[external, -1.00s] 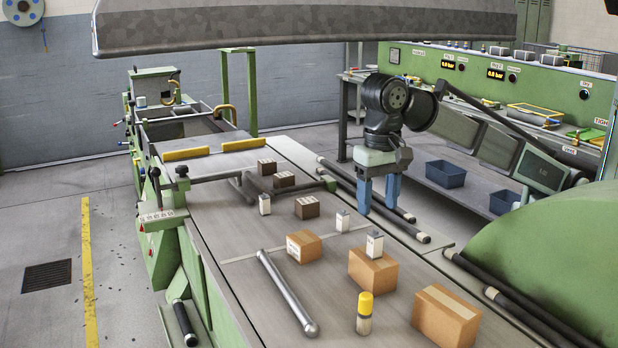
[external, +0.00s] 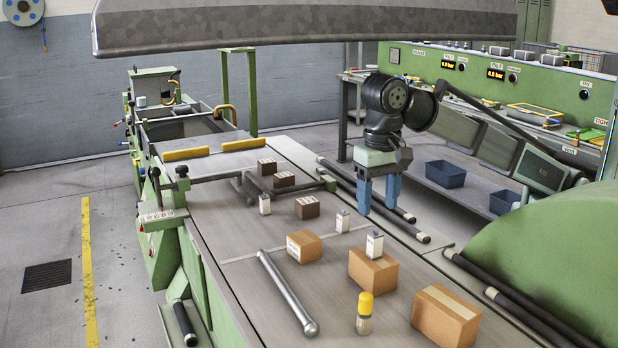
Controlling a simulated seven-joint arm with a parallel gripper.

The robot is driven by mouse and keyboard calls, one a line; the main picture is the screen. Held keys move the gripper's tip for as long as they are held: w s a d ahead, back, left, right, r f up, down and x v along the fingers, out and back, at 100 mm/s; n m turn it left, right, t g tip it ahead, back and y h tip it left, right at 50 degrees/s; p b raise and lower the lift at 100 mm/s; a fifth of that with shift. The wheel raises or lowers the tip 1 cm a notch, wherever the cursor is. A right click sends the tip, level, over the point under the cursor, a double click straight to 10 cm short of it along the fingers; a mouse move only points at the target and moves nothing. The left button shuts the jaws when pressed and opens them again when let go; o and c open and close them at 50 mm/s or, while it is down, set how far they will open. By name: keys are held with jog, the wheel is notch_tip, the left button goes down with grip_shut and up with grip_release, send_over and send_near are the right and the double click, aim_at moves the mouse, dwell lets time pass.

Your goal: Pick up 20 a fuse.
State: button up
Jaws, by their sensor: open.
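Several small white upright blocks that look like fuses are on the machine's grey bed. One fuse (external: 265,204) stands at the far left, beside a dark brown box. Another fuse (external: 342,221) stands near the middle of the bed. A third fuse (external: 374,245) stands on top of a cardboard box (external: 372,272). Any markings on them are too small to read. My gripper (external: 378,206) points down with its two blue fingers apart and nothing between them. It is above the right part of the bed, to the right of the middle fuse.
Cardboard boxes (external: 446,315) (external: 304,246) and dark brown boxes (external: 307,207) stand on the bed. A metal bar (external: 286,292) lies at the front left. A yellow-capped bottle (external: 364,313) stands at the front. A green rounded housing (external: 545,262) rises at right.

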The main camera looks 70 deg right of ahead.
dwell(0.6)
jog(key=w+d+f+m, duration=0.1)
jog(key=w+d+m, duration=0.2)
jog(key=w+d, duration=0.9)
jog(key=w+d+f+m, duration=0.1)
jog(key=w+d+m, duration=0.1)
jog(key=w+d, duration=1.05)
jog(key=n, duration=0.5)
send_over(264, 193)
notch_tip(264, 193, down, 14)
jog(key=shift+r, duration=0.15)
jog(key=shift+c, duration=0.5)
jog(key=c, duration=1)
grip_shut()
